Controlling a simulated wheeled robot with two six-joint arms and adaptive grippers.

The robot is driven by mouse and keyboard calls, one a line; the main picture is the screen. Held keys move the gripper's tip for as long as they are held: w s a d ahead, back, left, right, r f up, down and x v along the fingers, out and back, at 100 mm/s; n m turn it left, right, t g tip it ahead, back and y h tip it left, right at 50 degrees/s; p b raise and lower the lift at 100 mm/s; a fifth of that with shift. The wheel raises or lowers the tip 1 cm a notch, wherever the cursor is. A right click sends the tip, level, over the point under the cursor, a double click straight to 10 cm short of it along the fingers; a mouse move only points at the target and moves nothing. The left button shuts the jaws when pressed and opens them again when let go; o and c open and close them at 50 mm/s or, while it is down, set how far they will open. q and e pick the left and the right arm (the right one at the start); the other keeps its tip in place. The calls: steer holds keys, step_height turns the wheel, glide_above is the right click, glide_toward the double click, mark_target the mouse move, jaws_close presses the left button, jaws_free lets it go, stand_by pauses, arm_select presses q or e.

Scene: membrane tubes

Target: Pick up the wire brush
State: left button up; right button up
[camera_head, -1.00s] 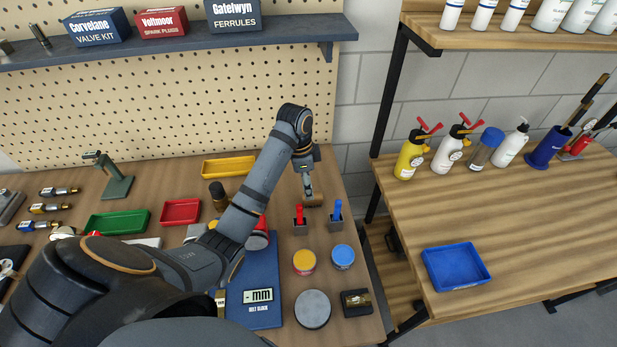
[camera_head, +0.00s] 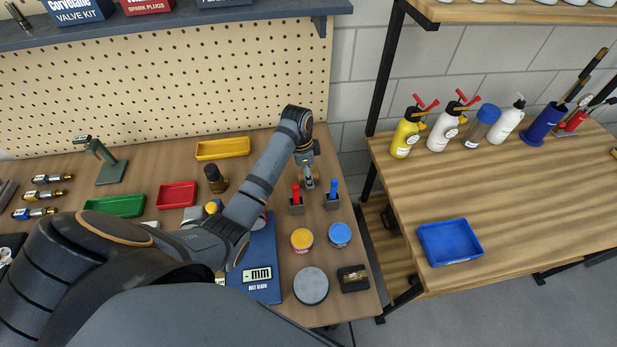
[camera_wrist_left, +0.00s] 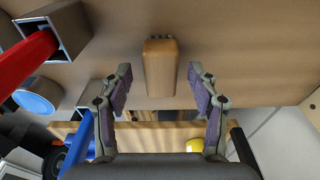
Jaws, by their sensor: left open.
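The wire brush shows in the left wrist view as a tan wooden block (camera_wrist_left: 160,68), lying between the two spread fingers with a visible gap on each side. My left gripper (camera_wrist_left: 159,82) is open, its fingers apart from the block. In the head view the left gripper (camera_head: 307,182) is low over the far right part of the brown bench, behind the red and blue handles. There it hides most or all of the brush. My right gripper is in neither view.
A red handle (camera_head: 296,192) and a blue handle (camera_head: 333,188) stand in grey holders close to the gripper. A yellow-lidded tin (camera_head: 302,239), a blue-lidded tin (camera_head: 340,235) and a grey disc (camera_head: 311,285) are nearer. A yellow tray (camera_head: 222,148) lies left.

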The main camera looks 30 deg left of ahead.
arm_select(q)
steer(key=shift+w+d+f, duration=0.1)
steer(key=shift+w+f, duration=0.1)
steer(key=shift+f, duration=0.95)
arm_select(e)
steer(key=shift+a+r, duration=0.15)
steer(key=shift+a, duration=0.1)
arm_select(q)
steer(key=shift+c, duration=0.5)
jaws_close()
steer(key=shift+r, duration=0.25)
step_height(320, 180, up, 10)
steer(key=shift+f+b, duration=0.15)
steer(key=shift+b, duration=0.6)
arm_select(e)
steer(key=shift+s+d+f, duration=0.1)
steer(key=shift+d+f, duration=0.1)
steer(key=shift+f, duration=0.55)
